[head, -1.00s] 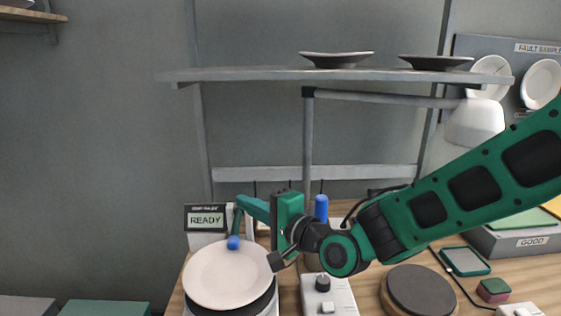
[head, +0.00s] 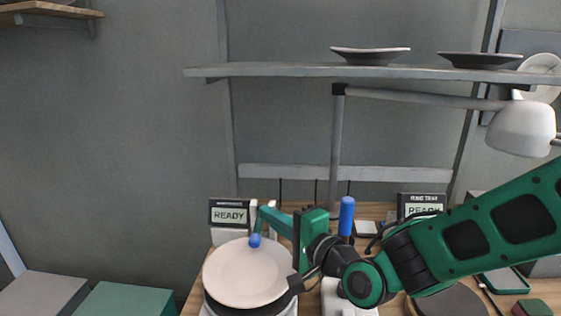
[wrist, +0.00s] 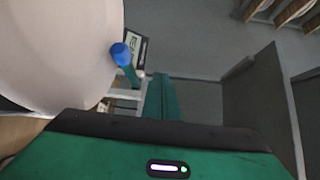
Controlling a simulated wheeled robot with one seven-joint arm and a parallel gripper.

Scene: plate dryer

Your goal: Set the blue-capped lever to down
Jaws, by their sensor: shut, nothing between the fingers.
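In the wrist view the lever (wrist: 121,55) has a blue cap and a green stem, just left of my finger. My gripper (head: 264,212) is shut and empty, pointing left beside the upper stem. It also shows in the wrist view (wrist: 161,80). I cannot tell whether finger and stem touch.
The white plate (head: 247,275) lies on a round stand below the lever. A READY display (head: 230,213) stands behind it on the left. A blue cylinder (head: 347,214) stands behind my wrist. A shelf (head: 270,70) carrying dark plates and a lamp (head: 524,128) are above.

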